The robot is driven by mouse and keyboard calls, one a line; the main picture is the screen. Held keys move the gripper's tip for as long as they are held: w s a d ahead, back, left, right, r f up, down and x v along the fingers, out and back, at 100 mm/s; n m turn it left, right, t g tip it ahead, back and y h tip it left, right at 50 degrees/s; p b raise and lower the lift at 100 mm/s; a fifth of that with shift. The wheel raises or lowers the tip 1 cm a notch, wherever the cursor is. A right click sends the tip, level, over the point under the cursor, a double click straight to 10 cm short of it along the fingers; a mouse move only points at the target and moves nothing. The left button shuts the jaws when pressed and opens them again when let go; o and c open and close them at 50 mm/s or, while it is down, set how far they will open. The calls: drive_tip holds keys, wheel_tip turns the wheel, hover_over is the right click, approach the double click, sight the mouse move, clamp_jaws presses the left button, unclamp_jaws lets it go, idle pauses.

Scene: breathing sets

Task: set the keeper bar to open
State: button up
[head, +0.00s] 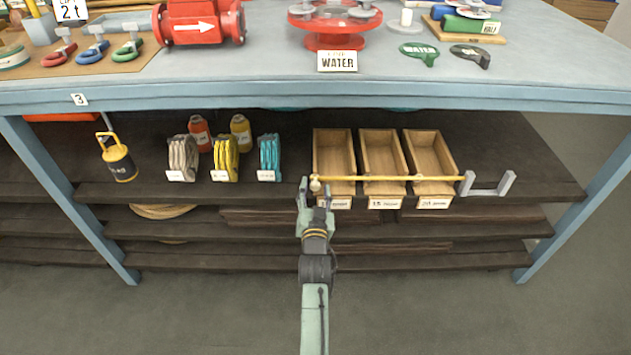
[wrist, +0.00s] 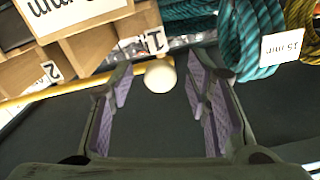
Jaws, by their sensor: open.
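The keeper bar (head: 390,178) is a thin yellow rod lying level across the fronts of the three wooden trays. A pale round knob (head: 315,185) sits at its left end, and its right end meets a grey bracket (head: 487,186). In the wrist view the bar (wrist: 70,86) comes in from the left and the cream knob (wrist: 160,75) shows between the fingertips. My gripper (head: 315,191) is open, with one finger on either side of the knob. The wrist view shows gaps between the knob and both fingers (wrist: 160,88).
Wooden trays (head: 382,155) with number labels stand behind the bar. Teal rope (head: 269,157), yellow rope (head: 225,158) and grey rope coils stand left of my gripper. The blue table edge (head: 250,95) overhangs the shelf. The shelf front edge (head: 150,192) runs below.

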drive_tip(key=shift+w, duration=0.1)
drive_tip(key=shift+c, duration=0.4)
clamp_jaws()
drive_tip(key=shift+r, duration=0.1)
idle(0.4)
